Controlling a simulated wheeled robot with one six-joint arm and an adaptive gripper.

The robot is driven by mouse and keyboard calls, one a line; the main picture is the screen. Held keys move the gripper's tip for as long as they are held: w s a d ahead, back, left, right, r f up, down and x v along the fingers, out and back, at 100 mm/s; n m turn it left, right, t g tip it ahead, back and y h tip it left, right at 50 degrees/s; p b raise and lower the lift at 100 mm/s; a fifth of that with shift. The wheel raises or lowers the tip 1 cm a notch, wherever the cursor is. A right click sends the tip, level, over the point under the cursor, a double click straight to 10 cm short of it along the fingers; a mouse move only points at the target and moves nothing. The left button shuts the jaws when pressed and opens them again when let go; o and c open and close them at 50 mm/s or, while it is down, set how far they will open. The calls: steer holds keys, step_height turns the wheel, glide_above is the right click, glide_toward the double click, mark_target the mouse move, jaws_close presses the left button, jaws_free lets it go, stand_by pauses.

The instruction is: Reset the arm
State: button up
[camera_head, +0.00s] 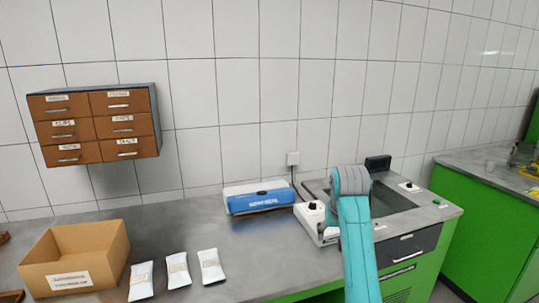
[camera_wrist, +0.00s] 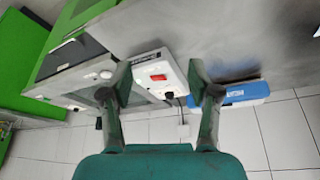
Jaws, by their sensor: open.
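My arm (camera_head: 357,235) rises in front of the bench's right part in the head view, with its grey joint near the sink-like recess. The gripper itself is hidden in that view. In the wrist view my gripper (camera_wrist: 160,82) is open, its two grey-green fingers apart with nothing between them. Beyond the fingers a white box with a red switch (camera_wrist: 158,77) shows, apart from them. The wrist picture is upside down, with the wall tiles at the bottom.
The grey bench (camera_head: 240,255) holds an open cardboard box (camera_head: 110,262), several white packets (camera_head: 177,270) and a blue-white device (camera_head: 258,198). A brown drawer cabinet (camera_head: 95,124) hangs on the tiled wall. A green cabinet (camera_head: 485,220) stands at right. The bench middle is clear.

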steer(key=s+f+t, duration=0.1)
steer(key=s+f, duration=0.3)
steer(key=f, duration=0.7)
steer(key=s+f+t, duration=0.1)
steer(key=s+f, duration=0.2)
steer(key=f, duration=0.8)
steer(key=s+f+t, duration=0.3)
steer(key=s+f, duration=0.9)
steer(key=s, duration=0.4)
steer(key=s+r+n+t, duration=0.1)
steer(key=s+r+t, duration=0.15)
steer(key=s, duration=1.95)
steer(key=s+r+t, duration=0.3)
steer(key=s+r, duration=1.2)
steer(key=s, duration=0.1)
steer(key=shift+s+d, duration=0.2)
steer(key=shift+s, duration=0.1)
